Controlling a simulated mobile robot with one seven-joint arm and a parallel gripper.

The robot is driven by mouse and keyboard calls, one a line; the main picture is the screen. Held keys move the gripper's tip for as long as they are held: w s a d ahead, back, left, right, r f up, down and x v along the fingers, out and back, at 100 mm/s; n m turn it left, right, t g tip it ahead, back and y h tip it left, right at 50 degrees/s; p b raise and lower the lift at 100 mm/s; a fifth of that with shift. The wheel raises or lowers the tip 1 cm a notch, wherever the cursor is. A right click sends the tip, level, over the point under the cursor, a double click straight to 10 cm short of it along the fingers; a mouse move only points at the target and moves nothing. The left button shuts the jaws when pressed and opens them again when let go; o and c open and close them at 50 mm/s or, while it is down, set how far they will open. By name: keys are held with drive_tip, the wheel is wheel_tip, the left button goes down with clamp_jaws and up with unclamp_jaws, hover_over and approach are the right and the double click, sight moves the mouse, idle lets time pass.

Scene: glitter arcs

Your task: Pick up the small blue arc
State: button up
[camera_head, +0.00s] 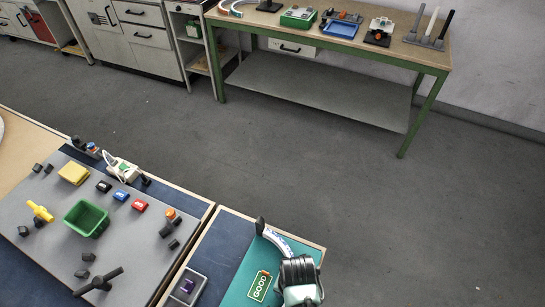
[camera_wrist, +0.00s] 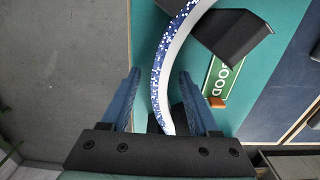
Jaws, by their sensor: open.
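The small blue arc (camera_head: 273,240) lies on the teal panel at the front right of the near table, a curved strip with blue-and-white glitter on one face. It also shows in the wrist view (camera_wrist: 160,70), running down between the fingers of my gripper (camera_wrist: 160,76). The gripper is open, with a finger on each side of the arc and gaps visible. A dark block (camera_wrist: 231,36) touches or overlaps the arc's upper part. In the head view my wrist (camera_head: 298,278) covers the arc's near end.
A green GOOD label (camera_wrist: 222,76) with a small orange piece (camera_wrist: 217,103) lies right of the arc. A grey box with a purple item (camera_head: 187,287) is left of it. A grey board (camera_head: 120,250) holds a green bin (camera_head: 87,219). The floor beyond is clear.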

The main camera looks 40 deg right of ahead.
drive_tip(key=shift+c, duration=0.2)
clamp_jaws()
idle(1.1)
